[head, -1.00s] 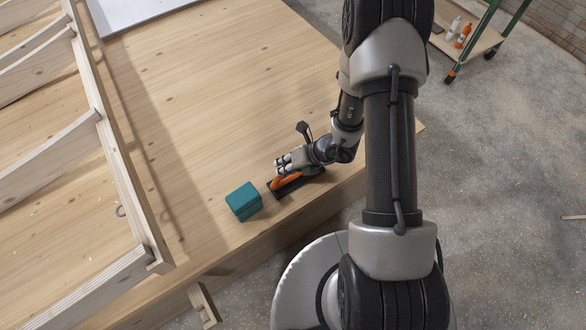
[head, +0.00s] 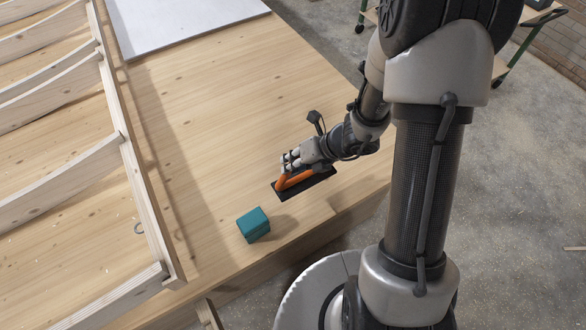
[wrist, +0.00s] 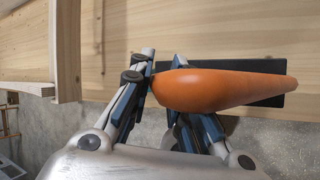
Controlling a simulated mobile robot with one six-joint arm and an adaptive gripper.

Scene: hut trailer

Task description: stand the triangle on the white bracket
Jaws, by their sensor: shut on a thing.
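My gripper (head: 290,164) is shut on the orange handle (head: 294,180) of a tool with a flat black plate (head: 312,192). The tool appears held above the wooden deck, near its right-hand edge. In the wrist view, my gripper (wrist: 158,72) has its fingers around the left end of the orange handle (wrist: 220,88), and the black plate (wrist: 262,100) shows behind it. I see no triangle and no white bracket in either view.
A teal block (head: 253,225) sits on the wooden deck (head: 225,110), left of and nearer than the tool. A wooden frame with slats (head: 135,185) runs along the left. A white panel (head: 180,22) lies at the far end. The deck's middle is clear.

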